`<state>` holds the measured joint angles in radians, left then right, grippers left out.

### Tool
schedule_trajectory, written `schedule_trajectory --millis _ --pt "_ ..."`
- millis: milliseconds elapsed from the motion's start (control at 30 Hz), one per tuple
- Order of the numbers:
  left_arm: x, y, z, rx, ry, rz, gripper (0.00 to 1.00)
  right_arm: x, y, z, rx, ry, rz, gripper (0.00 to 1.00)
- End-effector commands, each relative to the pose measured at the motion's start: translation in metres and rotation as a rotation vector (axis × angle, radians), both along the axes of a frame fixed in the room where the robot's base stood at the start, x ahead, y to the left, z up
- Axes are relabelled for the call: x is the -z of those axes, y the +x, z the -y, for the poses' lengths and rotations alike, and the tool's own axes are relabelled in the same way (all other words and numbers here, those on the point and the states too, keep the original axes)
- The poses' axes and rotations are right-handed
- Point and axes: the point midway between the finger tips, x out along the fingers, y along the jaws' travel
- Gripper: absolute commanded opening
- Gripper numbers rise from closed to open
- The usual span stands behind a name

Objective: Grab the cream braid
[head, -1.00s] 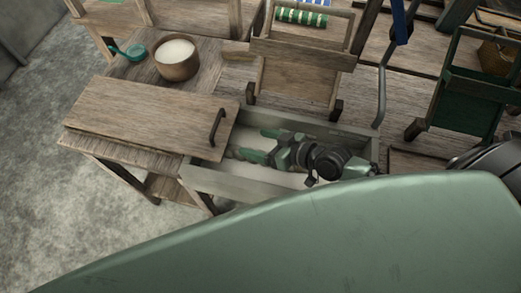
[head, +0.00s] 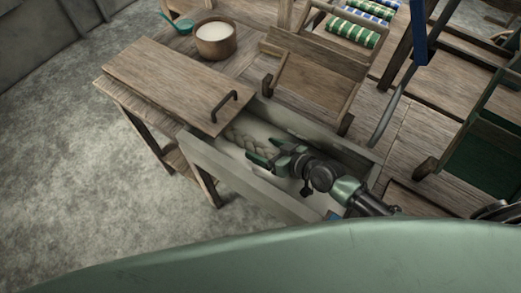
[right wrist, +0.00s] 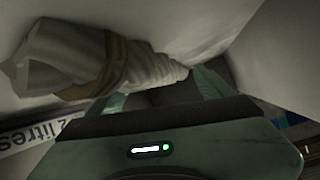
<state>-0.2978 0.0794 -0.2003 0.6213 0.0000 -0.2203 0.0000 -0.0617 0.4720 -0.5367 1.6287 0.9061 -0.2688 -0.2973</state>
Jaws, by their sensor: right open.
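The cream braid (head: 244,137) lies in an open grey-white drawer (head: 232,172), partly under a wooden board. In the right wrist view, a pale twisted piece with a brown band, seemingly the braid (right wrist: 155,65), lies just beyond my fingers. My right gripper (head: 266,151) reaches into the drawer from the right. Its green fingers are open near the braid's right end and hold nothing that I can see. In the right wrist view, the fingers (right wrist: 160,88) show partly behind the gripper body; contact with the braid cannot be told. My left gripper is not in view.
The drawer's walls stand close around my right gripper. The wooden board (head: 165,78) with a dark handle covers the drawer's left part. A wooden bowl (head: 215,42) and a teal scoop (head: 182,26) stand behind. A label with "litres" (right wrist: 35,130) shows in the wrist view.

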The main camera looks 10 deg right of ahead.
Motion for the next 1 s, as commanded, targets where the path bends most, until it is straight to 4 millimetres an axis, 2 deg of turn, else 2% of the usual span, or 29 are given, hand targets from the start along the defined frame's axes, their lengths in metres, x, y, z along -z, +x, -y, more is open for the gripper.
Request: schedule_trajectory --millis 100,300,400,767,1000 --pt "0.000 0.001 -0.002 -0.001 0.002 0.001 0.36 0.000 0.000 0.000 0.000 0.000 0.000 0.80" --pt "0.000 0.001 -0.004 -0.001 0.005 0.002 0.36 0.000 -0.001 0.000 0.000 0.000 -0.001 0.25" --pt "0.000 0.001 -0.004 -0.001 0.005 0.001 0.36 0.000 -0.001 0.000 0.000 0.000 -0.001 0.00" --pt "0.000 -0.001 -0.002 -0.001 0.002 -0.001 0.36 -0.001 0.000 0.000 0.001 0.001 0.000 0.00" --pt "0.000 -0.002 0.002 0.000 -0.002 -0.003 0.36 -0.013 -0.003 0.003 0.001 0.000 -0.001 0.00"
